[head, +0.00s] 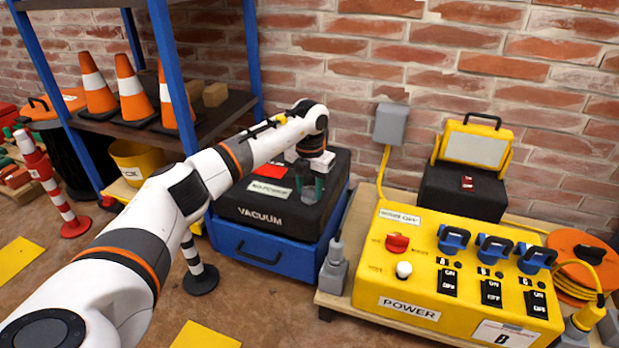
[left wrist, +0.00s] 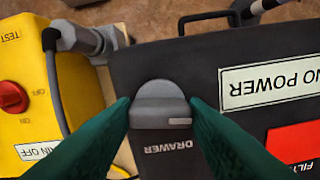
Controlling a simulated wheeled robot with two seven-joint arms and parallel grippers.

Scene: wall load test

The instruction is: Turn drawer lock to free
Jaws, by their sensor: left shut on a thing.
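The drawer lock is a grey round knob (left wrist: 160,100) on a black panel (left wrist: 205,75) with the word DRAWER beside it in the left wrist view. A short pale mark shows on the knob near one side. My left gripper (head: 309,184) is over the black top of the vacuum unit (head: 270,212) in the head view. Its green fingers are shut on the knob, one on each side. The blue drawer (head: 262,250) below has a dark handle and looks closed. My right gripper is not in view.
A yellow power box (head: 450,270) with a red knob, blue clamps and switches stands to the right on a wooden board. A blue-post shelf (head: 177,60) with orange cones stands at left. A striped post (head: 197,265) stands in front of the drawer.

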